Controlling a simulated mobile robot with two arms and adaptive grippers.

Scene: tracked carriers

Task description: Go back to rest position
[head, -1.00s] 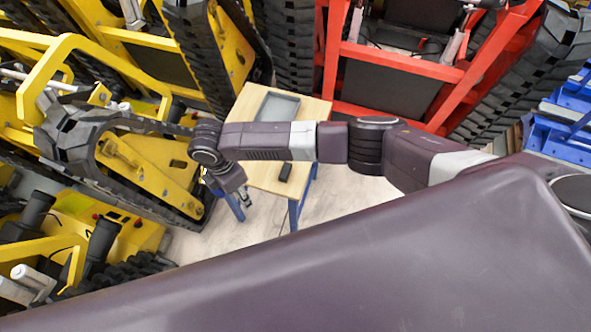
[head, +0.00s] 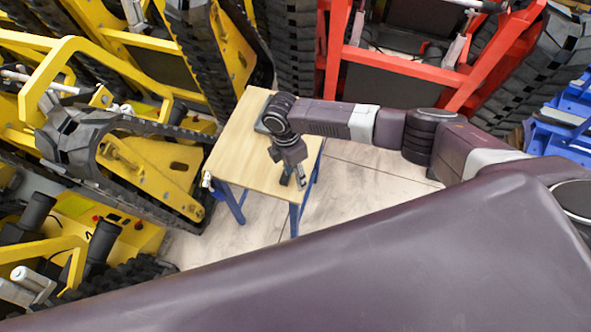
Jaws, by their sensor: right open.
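My right gripper (head: 293,180) is open, with its two fingers pointing down near the front right edge of a small wooden table (head: 236,152). Nothing shows between the fingers. My right arm reaches in from the right across the table's right side. My left gripper is not in view.
Yellow tracked carriers (head: 150,160) stand at the left, close to the table. A red carrier (head: 405,62) stands behind, and a blue one (head: 563,120) is at the far right. Pale floor (head: 350,185) is clear right of the table.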

